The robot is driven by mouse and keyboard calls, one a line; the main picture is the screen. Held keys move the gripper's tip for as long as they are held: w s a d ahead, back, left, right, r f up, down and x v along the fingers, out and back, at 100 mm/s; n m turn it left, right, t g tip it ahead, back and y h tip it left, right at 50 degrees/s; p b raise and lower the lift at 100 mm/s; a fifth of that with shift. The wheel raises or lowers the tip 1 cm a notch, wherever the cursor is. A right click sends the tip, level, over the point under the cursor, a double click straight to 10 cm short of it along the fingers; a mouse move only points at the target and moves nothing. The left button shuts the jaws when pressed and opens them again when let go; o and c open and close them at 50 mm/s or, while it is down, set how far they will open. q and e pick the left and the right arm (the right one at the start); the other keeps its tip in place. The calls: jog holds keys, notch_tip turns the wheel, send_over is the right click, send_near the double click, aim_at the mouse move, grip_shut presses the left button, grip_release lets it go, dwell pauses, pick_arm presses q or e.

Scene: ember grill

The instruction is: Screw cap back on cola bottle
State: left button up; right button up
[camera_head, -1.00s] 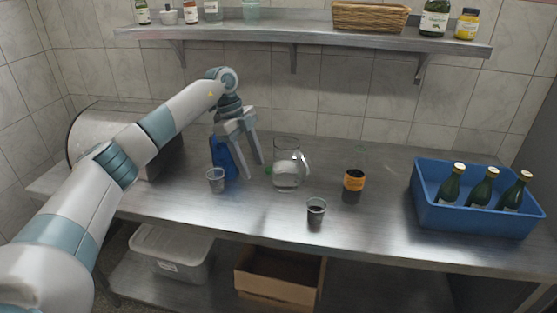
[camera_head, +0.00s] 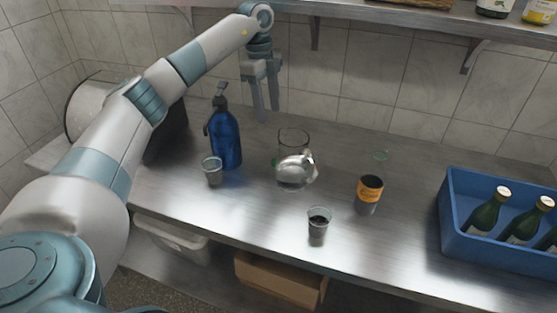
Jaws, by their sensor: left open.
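The cola bottle appears to be the dark container with an orange label (camera_head: 369,190), standing upright on the steel counter right of the glass pitcher. Its upper part is hard to make out. A faint greenish round spot shows above it; I cannot tell whether that is its clear neck or a separate thing. A small green thing (camera_head: 274,163), perhaps the cap, shows at the left edge of the pitcher, partly hidden. My left gripper (camera_head: 267,113) is open and empty, fingers pointing down, behind the pitcher and right of the blue siphon. My right gripper is out of view.
The glass pitcher (camera_head: 293,172), blue siphon bottle (camera_head: 226,140), clear cup (camera_head: 212,172) and cup of dark liquid (camera_head: 318,226) stand on the counter (camera_head: 400,260). A blue crate (camera_head: 462,246) with green bottles is at right. A shelf (camera_head: 390,14) hangs above.

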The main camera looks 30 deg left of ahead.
pick_arm(q)
jog(key=p, duration=0.5)
send_over(273, 160)
notch_tip(273, 160, down, 11)
jog(key=shift+f, duration=0.1)
jog(key=shift+d+f, duration=0.1)
jog(key=shift+f, duration=0.35)
